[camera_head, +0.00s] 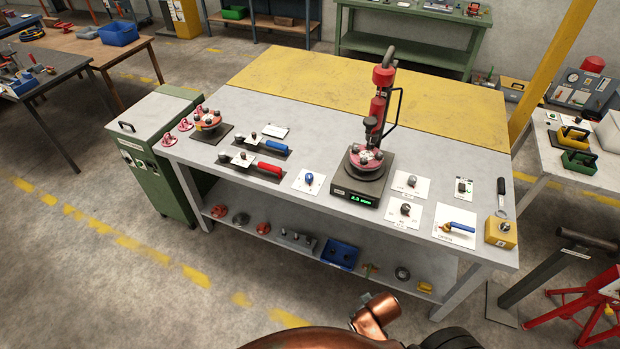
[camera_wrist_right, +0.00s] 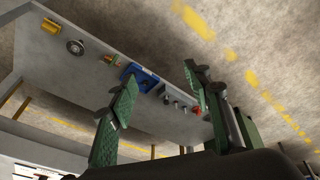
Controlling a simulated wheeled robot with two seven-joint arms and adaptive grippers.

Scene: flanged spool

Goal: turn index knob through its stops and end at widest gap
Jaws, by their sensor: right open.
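Several small knobs stand on white cards on the grey workbench (camera_head: 230,115): a blue knob (camera_head: 309,178), a dark knob (camera_head: 411,181), another dark knob (camera_head: 405,209) and a small black one (camera_head: 462,187). I cannot tell which is the index knob; the card labels are too small to read. A dark stand (camera_head: 357,190) with a green lit display carries a red flanged spool (camera_head: 366,158) under a red upright tool (camera_head: 378,108). My right gripper (camera_wrist_right: 160,78) is open and empty, away from the knobs, with the bench's lower shelf beyond it. My left gripper is not in view.
Two levers with blue (camera_head: 272,145) and red (camera_head: 268,170) grips, a second red spool (camera_head: 206,119), a blue-handled tool (camera_head: 459,226) and a yellow box (camera_head: 500,232) are on the bench. The lower shelf holds a blue bin (camera_head: 340,254). The yellow rear surface (camera_head: 350,85) is mostly clear.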

